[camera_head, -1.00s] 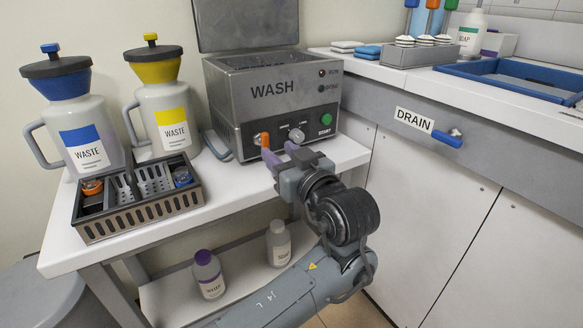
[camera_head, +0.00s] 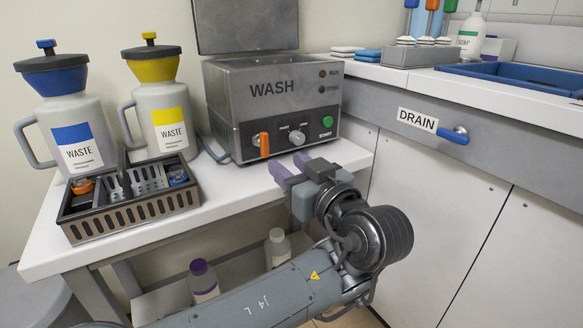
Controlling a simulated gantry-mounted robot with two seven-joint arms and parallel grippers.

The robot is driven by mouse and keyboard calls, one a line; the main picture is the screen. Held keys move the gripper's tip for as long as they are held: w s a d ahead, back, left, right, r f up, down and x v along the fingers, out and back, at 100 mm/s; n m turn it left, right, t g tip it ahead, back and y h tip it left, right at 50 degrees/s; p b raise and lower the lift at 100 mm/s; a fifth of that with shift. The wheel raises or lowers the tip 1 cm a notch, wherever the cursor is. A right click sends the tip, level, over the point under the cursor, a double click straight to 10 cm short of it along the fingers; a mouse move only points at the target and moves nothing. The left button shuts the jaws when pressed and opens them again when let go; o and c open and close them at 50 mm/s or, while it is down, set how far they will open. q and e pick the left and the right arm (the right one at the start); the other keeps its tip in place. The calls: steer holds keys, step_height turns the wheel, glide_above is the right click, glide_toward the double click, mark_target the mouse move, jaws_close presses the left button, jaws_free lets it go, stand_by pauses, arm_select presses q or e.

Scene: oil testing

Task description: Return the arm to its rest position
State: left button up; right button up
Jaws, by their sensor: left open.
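My left arm comes in from the lower left. Its gripper (camera_head: 291,169) is open and empty, with purple fingers pointing up and left. It hangs over the front edge of the white table (camera_head: 232,183), in front of the wash machine (camera_head: 268,105) and apart from its controls. The machine's lid stands open, and its orange lever (camera_head: 264,145) points upright. The grey knob and green start button (camera_head: 327,121) are in plain sight. My right gripper is out of view.
A dark slotted tray (camera_head: 135,214) and two waste jugs, blue-topped (camera_head: 44,120) and yellow-topped (camera_head: 144,104), stand on the table. Bottles (camera_head: 202,279) sit on the lower shelf, partly behind my arm. The counter with the blue drain handle (camera_head: 454,135) is at right.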

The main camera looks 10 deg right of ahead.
arm_select(q)
steer(key=s+d+f+m+g+h+p, duration=0.1)
steer(key=s+f+m+g+h+p, duration=0.3)
steer(key=f+p, duration=0.4)
steer(key=s+f+m+g+h+p, duration=0.25)
steer(key=s+f+g+p, duration=0.35)
steer(key=f, duration=0.3)
steer(key=s+a+g+p, duration=0.2)
steer(key=s+a+p, duration=0.85)
steer(key=a, duration=0.65)
steer(key=s+a+g+p, duration=0.1)
steer(key=s+a+p, duration=0.6)
steer(key=s+a, duration=0.8)
step_height(320, 180, up, 36)
steer(key=w+a+p, duration=0.1)
steer(key=w+p, duration=0.1)
steer(key=p, duration=3.5)
